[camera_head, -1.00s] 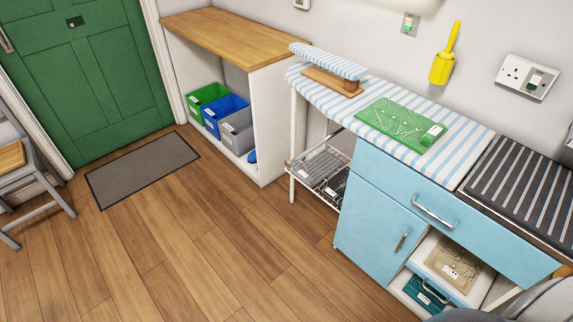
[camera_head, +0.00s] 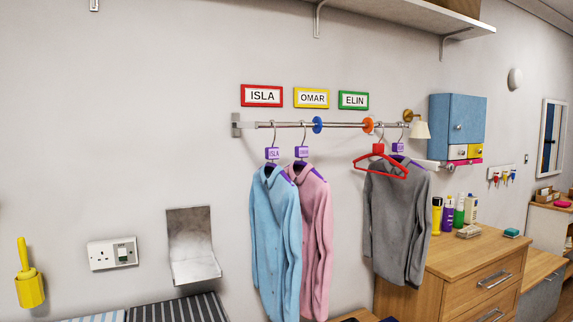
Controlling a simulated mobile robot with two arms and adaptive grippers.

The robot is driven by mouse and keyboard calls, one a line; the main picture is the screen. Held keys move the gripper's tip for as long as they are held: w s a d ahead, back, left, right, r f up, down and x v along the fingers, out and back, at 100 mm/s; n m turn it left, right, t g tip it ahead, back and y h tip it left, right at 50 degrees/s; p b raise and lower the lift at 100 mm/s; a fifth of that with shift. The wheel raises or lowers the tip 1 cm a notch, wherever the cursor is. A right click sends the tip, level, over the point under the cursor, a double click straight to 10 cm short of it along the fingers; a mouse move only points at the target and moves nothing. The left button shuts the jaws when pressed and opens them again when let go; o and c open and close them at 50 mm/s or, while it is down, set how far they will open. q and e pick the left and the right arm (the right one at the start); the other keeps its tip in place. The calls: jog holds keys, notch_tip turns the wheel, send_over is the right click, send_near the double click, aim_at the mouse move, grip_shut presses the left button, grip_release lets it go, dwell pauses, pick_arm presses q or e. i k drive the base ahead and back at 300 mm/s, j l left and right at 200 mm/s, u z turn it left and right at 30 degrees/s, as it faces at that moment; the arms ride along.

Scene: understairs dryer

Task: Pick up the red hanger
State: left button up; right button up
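A red hanger (camera_head: 381,164) hangs on the wall rail (camera_head: 345,125) toward its right end. It is in front of a grey shirt (camera_head: 385,225) and carries no garment that I can see. A purple-tagged hanger is just right of it, and the grey shirt hangs there. Neither of my grippers is in view.
A blue shirt (camera_head: 272,240) and a pink shirt (camera_head: 316,240) hang left of the red hanger. Blue (camera_head: 317,125) and orange (camera_head: 368,125) discs sit on the rail. A wooden chest (camera_head: 470,275) with bottles stands below right. A shelf (camera_head: 400,18) is above.

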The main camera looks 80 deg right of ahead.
aim_at(378, 149)
jog(key=z, duration=3.3)
jog(key=u, duration=2.95)
jog(key=l+z, duration=0.15)
jog(key=z, duration=0.3)
jog(key=l+z, duration=0.15)
jog(key=z, duration=0.25)
jog(key=i+l+z, duration=0.1)
jog(key=z, duration=0.35)
jog(key=i+l+z, duration=0.1)
jog(key=z, duration=0.3)
